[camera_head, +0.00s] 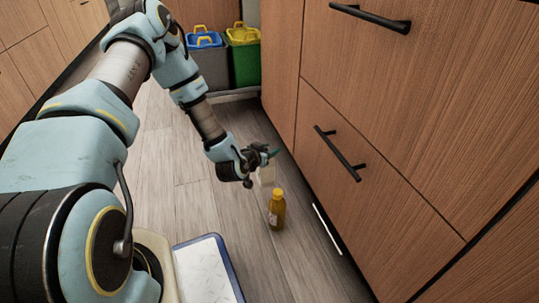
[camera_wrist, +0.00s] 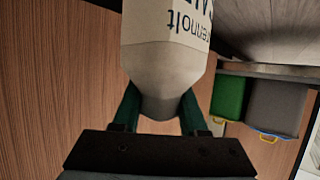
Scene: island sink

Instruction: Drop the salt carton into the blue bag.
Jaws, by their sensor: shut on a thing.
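The salt carton (camera_wrist: 165,60) is pale with dark lettering. In the wrist view it fills the top middle, its narrowed end between the green fingers of my gripper (camera_wrist: 160,110). The blue bag (camera_head: 203,40) lines a grey bin at the back, well beyond my gripper. In the wrist view a bit of its blue edge (camera_wrist: 270,134) shows at the right.
A green bin (camera_head: 246,64) with a yellow bag stands right of the grey bin (camera_head: 211,67). A yellow-brown bottle (camera_head: 276,210) stands on the floor close to my gripper. Wooden drawers (camera_head: 400,120) with dark handles wall off the right. Wooden floor between here and the bins is clear.

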